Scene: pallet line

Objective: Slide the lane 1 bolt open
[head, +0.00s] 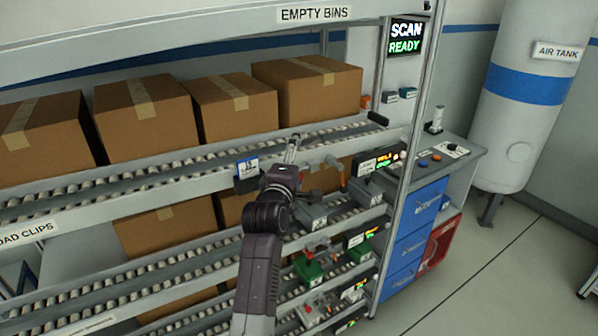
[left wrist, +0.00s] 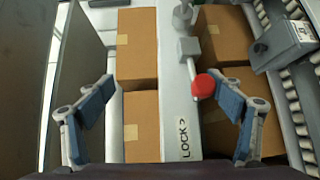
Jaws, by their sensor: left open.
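In the left wrist view a bolt with a round red knob (left wrist: 203,87) and a grey block (left wrist: 188,47) sits on a pale rail. A "LOCK >" label (left wrist: 184,138) is on the rail nearer to me. My left gripper (left wrist: 158,82) is open and empty. Its two blue-padded fingers stand on either side of the rail, with the knob between them in the picture, closer to the right finger. I cannot tell the depth gap; no contact shows. In the head view the left gripper (head: 292,148) is over the upper rack lane. The lane number is not readable. My right gripper is not in view.
Cardboard boxes (head: 145,115) fill the upper lane, and more lie below. Grey bins (head: 310,212) and green bins (head: 308,270) stand at the lane ends. A rack post (head: 411,150) stands to the right. Blue drawers (head: 410,240) and open floor lie beyond.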

